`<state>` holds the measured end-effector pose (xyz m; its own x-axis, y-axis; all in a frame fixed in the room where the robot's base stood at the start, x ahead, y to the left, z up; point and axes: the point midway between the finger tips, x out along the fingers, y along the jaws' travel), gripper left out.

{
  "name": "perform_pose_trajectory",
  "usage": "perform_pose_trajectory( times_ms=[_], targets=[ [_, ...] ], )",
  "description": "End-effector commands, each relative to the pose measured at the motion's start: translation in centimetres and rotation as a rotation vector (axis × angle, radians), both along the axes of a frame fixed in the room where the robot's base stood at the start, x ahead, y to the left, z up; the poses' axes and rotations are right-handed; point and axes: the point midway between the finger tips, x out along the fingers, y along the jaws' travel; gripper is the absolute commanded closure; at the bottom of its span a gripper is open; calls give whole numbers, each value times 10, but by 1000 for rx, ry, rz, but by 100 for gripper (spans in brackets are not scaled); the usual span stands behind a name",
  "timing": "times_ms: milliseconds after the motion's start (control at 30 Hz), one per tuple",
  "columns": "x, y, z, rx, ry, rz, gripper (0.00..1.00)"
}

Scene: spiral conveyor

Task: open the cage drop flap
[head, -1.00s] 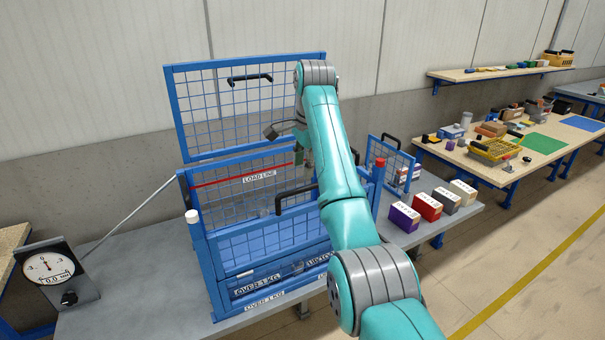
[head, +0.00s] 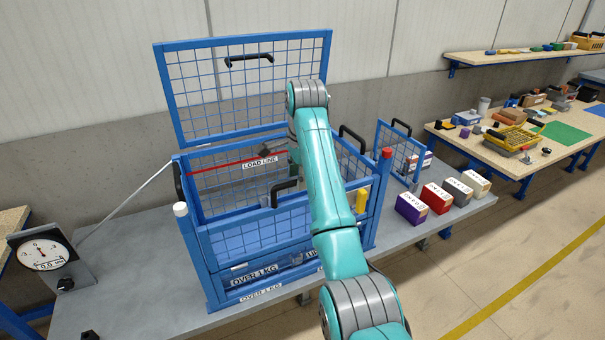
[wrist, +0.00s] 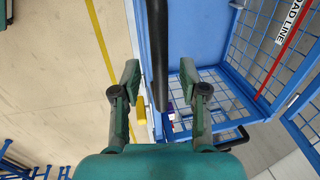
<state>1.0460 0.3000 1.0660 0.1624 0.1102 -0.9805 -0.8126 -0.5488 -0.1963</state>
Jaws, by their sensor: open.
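The blue wire-mesh cage (head: 190,235) stands on the grey bench with its top lid (head: 245,80) raised. Its front mesh flap (head: 255,236) looks upright, with a black handle (head: 286,186) at its top, partly behind my arm. A yellow piece (head: 361,200) shows at the front right; a yellow piece (wrist: 141,110) also shows in the wrist view. My gripper (wrist: 159,70) is open. A black bar (wrist: 157,35) runs between its fingers in the wrist view, with no clear contact; I cannot tell which handle it is.
A small mesh gate (head: 400,150) stands right of the cage, behind several coloured boxes (head: 437,198). A dial scale (head: 42,252) is at the left. A red-capped post (head: 386,154) rises at the cage's right front corner.

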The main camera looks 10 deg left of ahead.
Motion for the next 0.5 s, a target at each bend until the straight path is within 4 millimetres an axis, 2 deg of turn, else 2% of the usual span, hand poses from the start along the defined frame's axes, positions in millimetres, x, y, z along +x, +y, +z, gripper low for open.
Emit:
perform_pose_trajectory(
  times_ms=[333,367,500],
  targets=[
    [-1,2,-5,0,0,0,57],
    [-1,2,-5,0,0,0,59],
    [-1,2,-5,0,0,0,94]
  ],
)
